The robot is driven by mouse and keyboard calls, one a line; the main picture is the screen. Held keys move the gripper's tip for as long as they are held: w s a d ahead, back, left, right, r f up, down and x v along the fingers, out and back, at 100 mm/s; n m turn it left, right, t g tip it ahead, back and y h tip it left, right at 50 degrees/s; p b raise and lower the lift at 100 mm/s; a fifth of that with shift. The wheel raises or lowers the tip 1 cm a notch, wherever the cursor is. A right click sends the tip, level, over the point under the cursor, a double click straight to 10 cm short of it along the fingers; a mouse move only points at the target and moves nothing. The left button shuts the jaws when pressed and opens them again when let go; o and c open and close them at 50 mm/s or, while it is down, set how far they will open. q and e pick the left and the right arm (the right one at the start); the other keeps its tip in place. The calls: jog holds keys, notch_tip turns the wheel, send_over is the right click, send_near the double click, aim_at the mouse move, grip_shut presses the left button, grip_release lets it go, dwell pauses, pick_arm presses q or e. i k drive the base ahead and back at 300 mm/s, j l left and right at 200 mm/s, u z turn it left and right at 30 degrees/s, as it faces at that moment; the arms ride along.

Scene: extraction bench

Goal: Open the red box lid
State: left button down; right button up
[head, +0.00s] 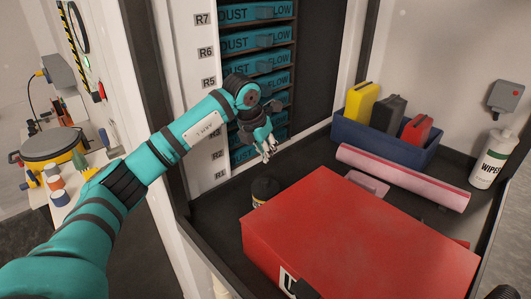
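The red box (350,235) sits on the dark bench at the lower middle and right, with its lid shut flat. A dark latch-like part and a partly visible white label show on its front side at the bottom edge. My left gripper (268,150) is above and behind the box's far left corner, apart from it. Its fingers point down and look slightly parted, with nothing seen between them. My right gripper is not clearly seen; a dark shape at the bottom right corner cannot be made out.
A small dark jar (264,190) stands close to the box's left corner. A pink roll (402,178) lies behind the box. A blue bin (345,133) holds yellow, black and red cases. A wipes bottle (493,160) stands at right. Teal drawers (256,41) rise behind my gripper.

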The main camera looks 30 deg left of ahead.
aim_at(341, 240)
jog(key=k+l, duration=0.65)
jog(key=k, duration=0.25)
